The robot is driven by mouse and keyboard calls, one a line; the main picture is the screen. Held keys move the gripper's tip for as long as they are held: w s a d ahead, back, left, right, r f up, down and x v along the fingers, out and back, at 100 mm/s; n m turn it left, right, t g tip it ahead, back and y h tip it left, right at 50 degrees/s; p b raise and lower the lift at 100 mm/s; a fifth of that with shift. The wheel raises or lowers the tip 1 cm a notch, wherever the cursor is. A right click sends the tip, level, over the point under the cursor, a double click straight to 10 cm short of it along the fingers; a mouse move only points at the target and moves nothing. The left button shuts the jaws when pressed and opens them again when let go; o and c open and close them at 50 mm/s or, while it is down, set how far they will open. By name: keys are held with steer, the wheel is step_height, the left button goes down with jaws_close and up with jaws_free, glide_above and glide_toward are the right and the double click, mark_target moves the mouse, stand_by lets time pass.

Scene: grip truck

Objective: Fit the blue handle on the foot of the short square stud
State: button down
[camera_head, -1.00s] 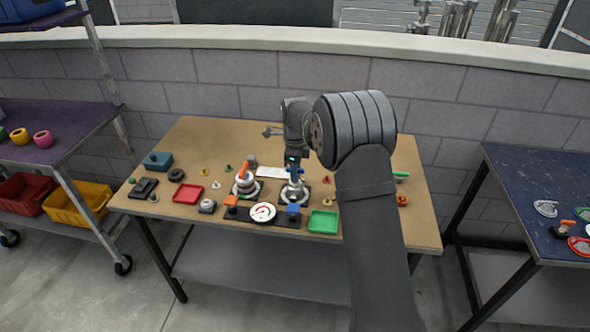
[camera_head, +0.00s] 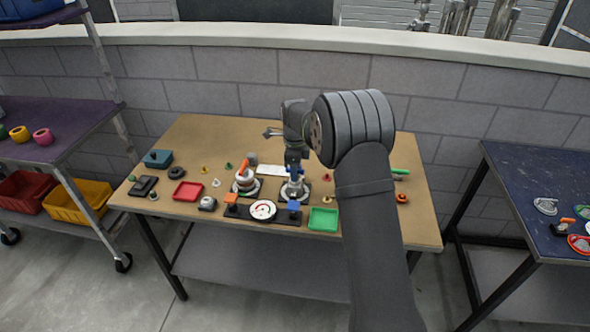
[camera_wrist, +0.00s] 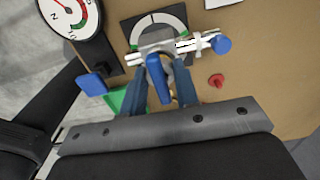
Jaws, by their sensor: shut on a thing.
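My gripper (camera_wrist: 160,85) is shut on the blue handle (camera_wrist: 157,80), which stands out between the two fingers in the wrist view. The studs are hidden under the handle and fingers, so I cannot tell whether the handle touches one. In the head view my gripper (camera_head: 293,171) is right above the same valve (camera_head: 294,189), and the handle is too small there to make out.
A round gauge (camera_head: 262,210) sits in front, between an orange block (camera_head: 231,197) and a blue block (camera_head: 294,206). A valve with an orange lever (camera_head: 243,169) stands to the left. A green tray (camera_head: 323,219) is front right, a red tray (camera_head: 187,193) left.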

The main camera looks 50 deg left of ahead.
steer(key=shift+f, duration=0.25)
stand_by(0.6)
steer(key=c, duration=1)
jaws_free()
steer(key=shift+c, duration=0.2)
steer(key=shift+o, duration=0.5)
steer(key=shift+o, duration=1.2)
steer(key=shift+r, duration=3.75)
